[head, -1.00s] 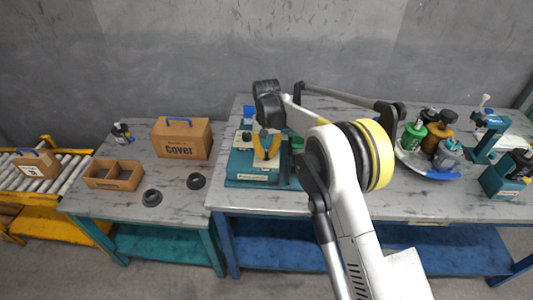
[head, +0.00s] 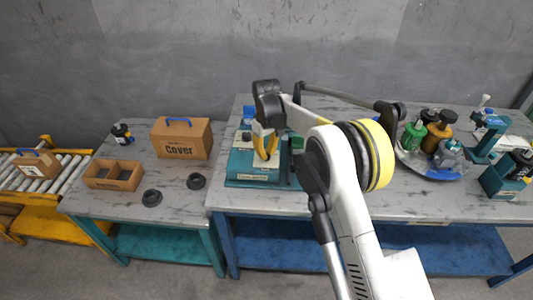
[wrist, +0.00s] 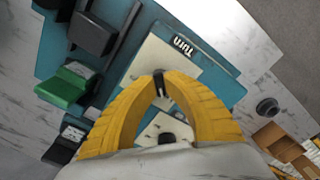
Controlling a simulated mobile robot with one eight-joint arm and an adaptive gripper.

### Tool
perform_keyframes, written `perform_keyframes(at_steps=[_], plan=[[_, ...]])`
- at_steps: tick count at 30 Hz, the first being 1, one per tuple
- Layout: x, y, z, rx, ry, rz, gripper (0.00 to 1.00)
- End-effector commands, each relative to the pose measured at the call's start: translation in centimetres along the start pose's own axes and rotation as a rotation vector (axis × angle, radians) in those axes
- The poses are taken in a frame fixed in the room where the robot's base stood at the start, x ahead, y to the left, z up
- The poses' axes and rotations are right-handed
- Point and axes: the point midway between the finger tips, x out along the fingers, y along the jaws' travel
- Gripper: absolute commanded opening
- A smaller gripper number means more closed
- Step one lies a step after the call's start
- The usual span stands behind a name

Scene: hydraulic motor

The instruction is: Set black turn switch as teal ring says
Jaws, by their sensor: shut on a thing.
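The black turn switch (wrist: 160,88) shows as a narrow dark bar between the yellow fingertips in the wrist view. My gripper (wrist: 160,76) is shut on it, the fingers bowed apart behind the tips. The switch stands on a pale plate (wrist: 145,58) on a teal unit (wrist: 210,88) with a label reading "Turn" (wrist: 183,45). In the head view my gripper (head: 265,152) points down over the teal unit (head: 242,181), and the switch is hidden there. I cannot make out the teal ring or its mark in either view.
A green part (wrist: 64,88) and a dark block (wrist: 93,34) stand left of the plate in the wrist view. A black knob (wrist: 167,138) shows between the fingers. A cover box (head: 182,138) and open tray (head: 113,176) stand on the left table; a plate of bottles (head: 430,165) stands right.

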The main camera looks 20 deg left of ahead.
Motion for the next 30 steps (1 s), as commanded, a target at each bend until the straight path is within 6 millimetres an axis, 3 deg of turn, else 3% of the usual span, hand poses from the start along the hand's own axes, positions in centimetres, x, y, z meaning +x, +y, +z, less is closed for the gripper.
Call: perform_keyframes(at_steps=[14,15,16,26,30], plan=[[0.1,0.0,0.0,-0.011,-0.001,0.000,0.00],[0.1,0.0,0.0,-0.011,-0.001,-0.001,0.22],[0.1,0.0,0.0,-0.011,-0.001,0.000,0.32],[-0.2,0.0,0.0,-0.010,0.000,0.000,0.33],[-1.6,0.0,0.0,-0.010,0.000,0.000,0.33]])
